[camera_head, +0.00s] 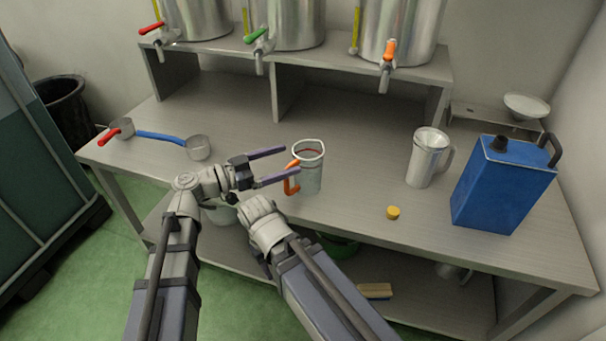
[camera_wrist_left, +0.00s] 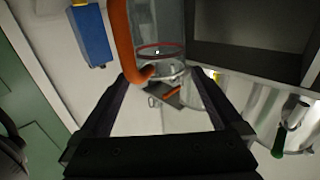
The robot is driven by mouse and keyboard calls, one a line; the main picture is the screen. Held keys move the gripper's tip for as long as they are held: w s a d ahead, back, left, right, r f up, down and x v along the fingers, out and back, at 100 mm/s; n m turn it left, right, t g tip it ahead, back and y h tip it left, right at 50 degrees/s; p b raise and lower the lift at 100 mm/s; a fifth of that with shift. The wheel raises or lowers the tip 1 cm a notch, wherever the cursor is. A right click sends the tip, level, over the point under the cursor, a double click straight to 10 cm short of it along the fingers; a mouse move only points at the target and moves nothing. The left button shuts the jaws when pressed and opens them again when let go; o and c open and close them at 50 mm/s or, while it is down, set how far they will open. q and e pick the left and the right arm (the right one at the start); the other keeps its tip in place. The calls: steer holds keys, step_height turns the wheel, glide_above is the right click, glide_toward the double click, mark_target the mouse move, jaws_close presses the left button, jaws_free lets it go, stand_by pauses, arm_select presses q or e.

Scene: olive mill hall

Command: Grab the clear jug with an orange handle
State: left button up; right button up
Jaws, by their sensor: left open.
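The clear jug (camera_head: 311,172) stands upright on the steel table, its orange handle (camera_head: 291,178) on its left side. In the left wrist view the jug (camera_wrist_left: 158,22) and its handle (camera_wrist_left: 121,40) show close up beyond the fingertips. My left gripper (camera_head: 289,161) is open and empty, left of the jug, its fingers pointing right towards it. The lower fingertip is close to the handle; I cannot tell whether they touch. My right arm comes up from the bottom; its gripper is not visible.
Two metal scoops, one red-handled (camera_head: 109,136) and one blue-handled (camera_head: 160,137), lie left. Right of the jug stand a metal pitcher (camera_head: 424,160), a yellow cap (camera_head: 393,212) and a blue can (camera_head: 500,188). Steel tanks with taps stand on the shelf (camera_head: 330,61) behind.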

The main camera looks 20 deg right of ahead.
mark_target(295, 156)
arm_select(q)
steer(key=d, duration=0.4)
steer(key=shift+w, duration=0.4)
steer(key=shift+a, duration=0.1)
steer(key=shift+c, duration=0.2)
steer(key=c, duration=1.5)
